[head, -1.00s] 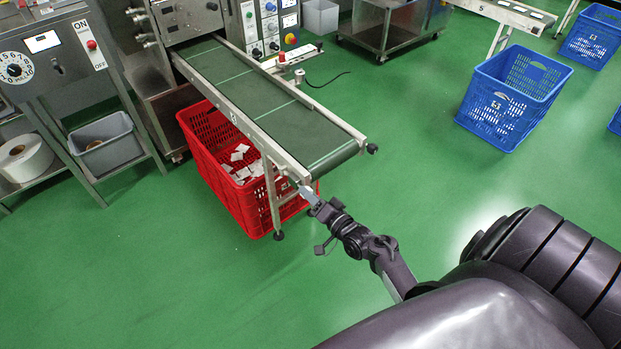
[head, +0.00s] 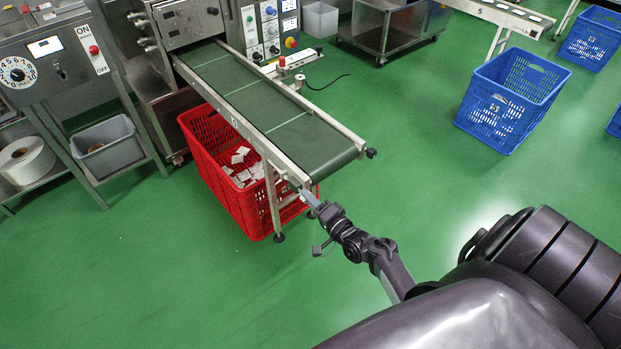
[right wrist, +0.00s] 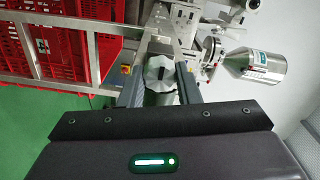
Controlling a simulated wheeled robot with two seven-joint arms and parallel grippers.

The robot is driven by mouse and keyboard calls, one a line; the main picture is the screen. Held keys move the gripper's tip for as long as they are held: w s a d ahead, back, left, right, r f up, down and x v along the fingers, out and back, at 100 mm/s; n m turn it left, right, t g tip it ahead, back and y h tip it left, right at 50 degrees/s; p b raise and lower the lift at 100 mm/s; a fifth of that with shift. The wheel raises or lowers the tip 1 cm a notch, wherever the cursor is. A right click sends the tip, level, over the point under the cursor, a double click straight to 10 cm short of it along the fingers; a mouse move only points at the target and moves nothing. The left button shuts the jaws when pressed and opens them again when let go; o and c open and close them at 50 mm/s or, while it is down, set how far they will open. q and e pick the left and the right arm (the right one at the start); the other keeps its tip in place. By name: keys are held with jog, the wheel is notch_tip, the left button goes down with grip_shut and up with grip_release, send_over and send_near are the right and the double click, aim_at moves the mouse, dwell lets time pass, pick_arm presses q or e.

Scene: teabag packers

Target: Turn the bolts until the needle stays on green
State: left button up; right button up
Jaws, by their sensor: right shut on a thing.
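My right gripper (head: 313,201) is at the near end of the conveyor (head: 335,157), low at the front corner of its metal frame. In the right wrist view my right gripper (right wrist: 159,83) has its two fingers closed on either side of a grey faceted bolt head (right wrist: 158,76), which lies between them. In the head view the bolt is hidden by the gripper and the frame. No needle with a green zone can be made out. A round dial (head: 16,72) with numbers is on the panel at the far left. My left gripper is not in view.
A red crate (head: 228,188) holding several white packets stands under the conveyor. Blue crates (head: 512,100) stand on the right. A grey bin (head: 106,150) and a white roll (head: 25,160) sit on the left. The green floor in front is clear.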

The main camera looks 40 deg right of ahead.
jog(key=o, duration=1)
jog(key=shift+s, duration=0.1)
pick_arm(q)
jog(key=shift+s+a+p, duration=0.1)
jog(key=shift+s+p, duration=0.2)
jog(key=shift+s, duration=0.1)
pick_arm(e)
jog(key=s, duration=0.7)
jog(key=shift+s+d, duration=0.3)
jog(key=shift+d, duration=0.05)
